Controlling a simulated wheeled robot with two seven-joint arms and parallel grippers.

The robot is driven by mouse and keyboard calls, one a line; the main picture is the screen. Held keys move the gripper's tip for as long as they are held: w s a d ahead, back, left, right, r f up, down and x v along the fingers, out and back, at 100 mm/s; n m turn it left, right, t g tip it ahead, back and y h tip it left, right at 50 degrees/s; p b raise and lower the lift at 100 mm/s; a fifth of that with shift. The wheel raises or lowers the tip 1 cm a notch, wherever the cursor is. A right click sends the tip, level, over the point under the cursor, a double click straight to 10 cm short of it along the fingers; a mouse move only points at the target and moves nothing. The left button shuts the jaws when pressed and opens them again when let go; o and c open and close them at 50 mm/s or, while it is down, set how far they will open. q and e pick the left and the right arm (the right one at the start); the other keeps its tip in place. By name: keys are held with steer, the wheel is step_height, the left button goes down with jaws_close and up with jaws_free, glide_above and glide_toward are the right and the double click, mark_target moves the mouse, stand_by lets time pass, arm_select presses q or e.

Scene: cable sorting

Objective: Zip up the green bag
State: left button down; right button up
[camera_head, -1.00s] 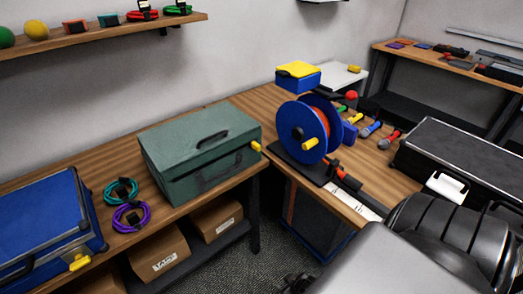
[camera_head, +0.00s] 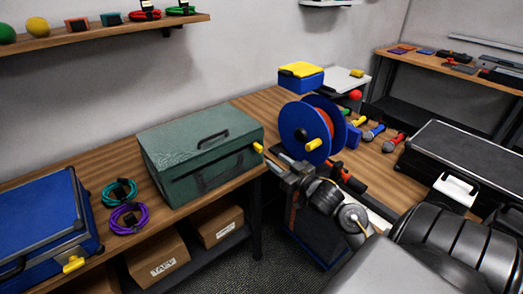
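The green bag (camera_head: 203,153) is a boxy case on the wooden bench in the middle of the head view. Its lid is down and a dark handle lies on top. A yellow zip pull (camera_head: 258,147) sticks out at its right end. My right gripper (camera_head: 274,158) is just right of and below the yellow pull, its fingers pointing left toward the bag. The fingers look apart, with nothing visible between them. Contact with the pull cannot be made out. My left gripper is not in view.
A blue cable reel (camera_head: 305,133) stands close behind my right gripper. A blue case (camera_head: 38,228) and coiled teal (camera_head: 119,191) and purple (camera_head: 128,218) cables lie left of the bag. A black case (camera_head: 465,155) is at right. Cardboard boxes (camera_head: 157,257) sit on the lower shelf.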

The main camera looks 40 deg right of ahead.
mark_target(261, 150)
steer(key=w, duration=0.9)
steer(key=shift+p, duration=0.4)
steer(key=shift+c, duration=0.2)
jaws_close()
